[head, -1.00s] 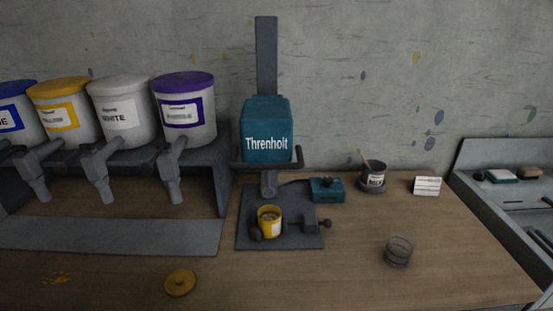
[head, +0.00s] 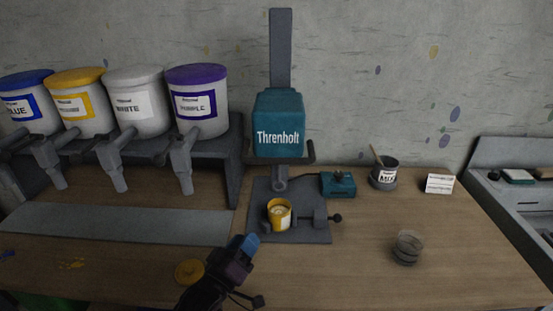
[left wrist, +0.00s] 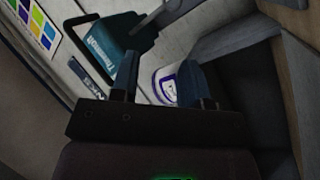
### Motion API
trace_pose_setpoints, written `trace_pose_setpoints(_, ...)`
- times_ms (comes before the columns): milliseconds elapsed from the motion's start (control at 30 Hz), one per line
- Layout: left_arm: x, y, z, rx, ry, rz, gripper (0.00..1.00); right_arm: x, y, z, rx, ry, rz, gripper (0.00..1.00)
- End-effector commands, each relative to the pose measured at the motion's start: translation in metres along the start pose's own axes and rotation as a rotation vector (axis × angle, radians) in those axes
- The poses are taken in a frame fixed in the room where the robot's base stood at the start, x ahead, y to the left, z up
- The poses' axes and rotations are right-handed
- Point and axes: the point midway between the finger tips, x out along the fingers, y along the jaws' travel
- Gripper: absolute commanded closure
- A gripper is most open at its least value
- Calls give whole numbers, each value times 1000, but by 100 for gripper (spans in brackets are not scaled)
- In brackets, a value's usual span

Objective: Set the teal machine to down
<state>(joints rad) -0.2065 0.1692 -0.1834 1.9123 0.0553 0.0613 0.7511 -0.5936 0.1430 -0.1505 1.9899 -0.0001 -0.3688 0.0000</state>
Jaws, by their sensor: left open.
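The teal machine (head: 279,112), marked "Threnholt", stands on a dark column behind the counter's middle. Its head is raised above a yellow cup (head: 279,214) on the dark base plate (head: 262,191). A dark handle bar (head: 309,153) runs along the head's lower edge. The machine also shows tilted in the left wrist view (left wrist: 104,39). My left gripper (head: 250,245) is low in the head view, in front of the base plate and apart from the machine. It is open and empty, its two blue-tipped fingers spread in the left wrist view (left wrist: 160,82). My right gripper is not seen.
Several paint dispensers, such as the purple-lidded one (head: 198,104), stand on a rack at left. A yellow lid (head: 190,271) lies near my left gripper. A teal box (head: 338,184), mixing cup (head: 384,174), white card (head: 440,183) and clear glass (head: 407,247) are at right.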

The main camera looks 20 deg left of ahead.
Motion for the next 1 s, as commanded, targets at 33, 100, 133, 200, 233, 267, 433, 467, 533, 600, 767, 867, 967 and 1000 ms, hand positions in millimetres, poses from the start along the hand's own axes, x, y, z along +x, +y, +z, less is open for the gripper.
trace_pose_setpoints(33, 11, 8, -7, -46, 48, 62, 58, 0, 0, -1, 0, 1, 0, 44)
trace_pose_setpoints(100, 23, 20, -16, -121, 115, 156, 58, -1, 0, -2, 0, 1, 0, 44)
trace_pose_setpoints(133, 27, 25, -20, -153, 142, 198, 58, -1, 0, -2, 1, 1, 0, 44)
trace_pose_setpoints(200, 35, 36, -29, -225, 198, 296, 58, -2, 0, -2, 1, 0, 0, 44)
trace_pose_setpoints(233, 38, 41, -33, -255, 219, 337, 58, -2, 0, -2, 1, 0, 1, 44)
trace_pose_setpoints(267, 40, 45, -37, -283, 237, 377, 58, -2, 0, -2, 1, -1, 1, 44)
trace_pose_setpoints(433, 47, 62, -52, -404, 308, 559, 58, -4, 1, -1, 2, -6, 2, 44)
trace_pose_setpoints(467, 48, 64, -54, -418, 315, 582, 58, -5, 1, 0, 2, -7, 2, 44)
trace_pose_setpoints(533, 48, 68, -57, -441, 326, 619, 58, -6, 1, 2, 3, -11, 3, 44)
trace_pose_setpoints(600, 49, 70, -59, -454, 333, 640, 58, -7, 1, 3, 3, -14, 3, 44)
trace_pose_setpoints(767, 56, 76, -65, -460, 336, 650, 58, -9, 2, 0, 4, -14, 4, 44)
trace_pose_setpoints(867, 67, 84, -71, -460, 337, 650, 58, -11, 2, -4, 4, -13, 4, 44)
trace_pose_setpoints(967, 80, 92, -79, -458, 337, 650, 58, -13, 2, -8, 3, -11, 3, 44)
trace_pose_setpoints(1000, 85, 96, -82, -458, 337, 650, 58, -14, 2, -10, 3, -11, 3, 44)
